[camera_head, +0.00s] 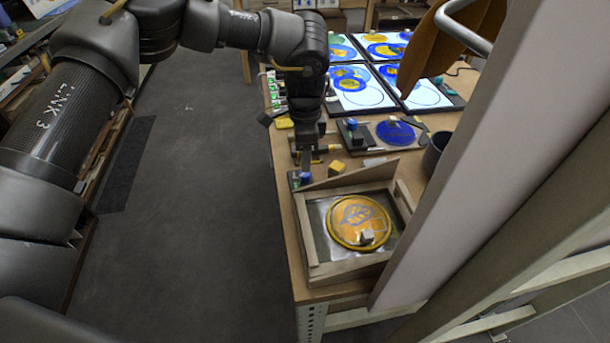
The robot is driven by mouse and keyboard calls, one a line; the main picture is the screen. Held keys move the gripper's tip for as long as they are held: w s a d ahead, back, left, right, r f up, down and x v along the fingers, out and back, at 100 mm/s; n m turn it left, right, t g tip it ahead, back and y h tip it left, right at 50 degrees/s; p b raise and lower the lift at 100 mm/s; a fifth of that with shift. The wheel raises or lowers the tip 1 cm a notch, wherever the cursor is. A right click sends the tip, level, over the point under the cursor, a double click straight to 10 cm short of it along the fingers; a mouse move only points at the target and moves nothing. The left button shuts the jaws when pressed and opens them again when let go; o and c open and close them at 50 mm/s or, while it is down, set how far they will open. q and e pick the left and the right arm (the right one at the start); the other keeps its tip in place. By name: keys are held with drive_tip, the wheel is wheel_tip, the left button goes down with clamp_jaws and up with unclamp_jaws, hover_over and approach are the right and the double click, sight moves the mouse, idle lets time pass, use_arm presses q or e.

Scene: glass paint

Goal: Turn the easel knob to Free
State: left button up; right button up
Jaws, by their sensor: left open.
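A wooden frame that looks like the easel (312,252) stands at the table's near end, with a round amber glass disc (345,232) with a grey pattern inside it. A small blue knob (306,178) on a dark base sits at the frame's far left corner. My left gripper (305,160) points down just above this knob; it is open, and its fingers look narrow and partly hidden. I cannot tell whether they touch the knob. The knob's marking is too small to read. My right gripper is not in view.
Behind the easel are a dark board with a blue disc (395,132) and a yellow block (336,167). Lit panels with painted discs (360,92) lie farther back. A dark cup (436,150) and a large pale post (470,150) stand on the right.

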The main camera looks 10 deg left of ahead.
sight(305, 176)
use_arm(q)
wheel_tip(305, 176, down, 4)
drive_tip(key=shift+w+r+b, duration=0.1)
drive_tip(key=shift+b, duration=0.8)
drive_tip(key=shift+f+b, duration=0.6)
drive_tip(key=shift+f, duration=0.35)
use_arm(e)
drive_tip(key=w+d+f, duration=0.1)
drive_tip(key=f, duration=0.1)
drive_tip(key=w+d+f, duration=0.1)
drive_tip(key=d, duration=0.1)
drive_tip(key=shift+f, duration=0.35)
use_arm(q)
drive_tip(key=shift+c, duration=0.5)
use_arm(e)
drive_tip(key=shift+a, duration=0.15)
use_arm(q)
drive_tip(key=c, duration=0.9)
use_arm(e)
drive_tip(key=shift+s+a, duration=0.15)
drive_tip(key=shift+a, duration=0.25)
